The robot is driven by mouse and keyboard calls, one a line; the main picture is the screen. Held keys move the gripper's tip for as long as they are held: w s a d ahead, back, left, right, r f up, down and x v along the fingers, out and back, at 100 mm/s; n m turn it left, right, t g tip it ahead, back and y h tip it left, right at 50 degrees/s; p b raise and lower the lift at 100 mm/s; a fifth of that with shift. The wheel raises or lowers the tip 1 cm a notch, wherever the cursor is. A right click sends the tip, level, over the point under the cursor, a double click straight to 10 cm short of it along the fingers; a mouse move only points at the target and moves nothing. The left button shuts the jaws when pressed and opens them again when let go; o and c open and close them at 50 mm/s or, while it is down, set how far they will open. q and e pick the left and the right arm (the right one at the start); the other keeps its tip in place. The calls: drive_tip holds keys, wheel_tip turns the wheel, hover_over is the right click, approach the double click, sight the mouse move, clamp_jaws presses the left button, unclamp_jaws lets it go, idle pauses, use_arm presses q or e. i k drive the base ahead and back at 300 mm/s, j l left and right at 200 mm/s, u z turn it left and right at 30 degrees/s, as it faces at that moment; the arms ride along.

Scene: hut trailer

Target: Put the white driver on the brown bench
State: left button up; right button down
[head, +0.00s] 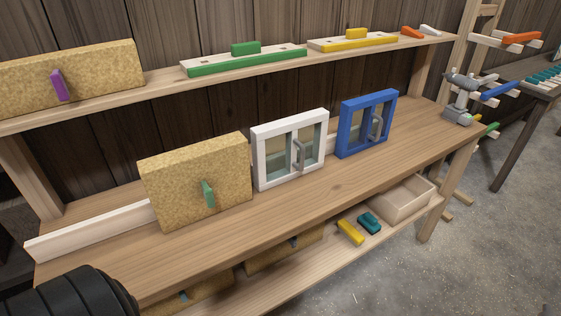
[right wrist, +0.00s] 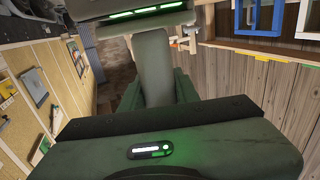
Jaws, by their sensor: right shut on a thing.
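The brown bench (head: 300,215) is a long wooden top running from lower left to upper right in the head view. A grey power-tool shape (head: 459,100) stands at its far right end. A small white piece (head: 430,30) lies at the right end of the upper shelf beside an orange one. I cannot tell whether either of these is the white driver. No gripper fingers show in the head view. The right wrist view is filled mostly by dark parts of my own body. My right gripper and anything in it are not visible there.
A cork panel (head: 170,178), a white framed window (head: 262,168) and a blue one (head: 347,130) stand along the bench's back. Its front strip is clear. Below are a pale tray (head: 388,211), a yellow block (head: 350,233) and a teal block (head: 369,223).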

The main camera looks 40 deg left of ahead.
sight(432, 125)
drive_tip(key=i+l+u, duration=0.3)
drive_tip(key=i+u, duration=0.15)
drive_tip(key=i+l+u, duration=0.35)
drive_tip(key=u, duration=0.15)
drive_tip(key=i+l+u, duration=0.25)
drive_tip(key=l+u, duration=0.2)
drive_tip(key=l, duration=0.15)
drive_tip(key=i+l, duration=0.15)
drive_tip(key=l, duration=0.25)
drive_tip(key=i+l+u, duration=0.1)
drive_tip(key=l, duration=0.3)
drive_tip(key=i+l, duration=0.2)
drive_tip(key=l, duration=0.2)
drive_tip(key=i+l, duration=0.15)
drive_tip(key=l, duration=0.25)
drive_tip(key=i+l+u, duration=0.1)
drive_tip(key=l, duration=0.3)
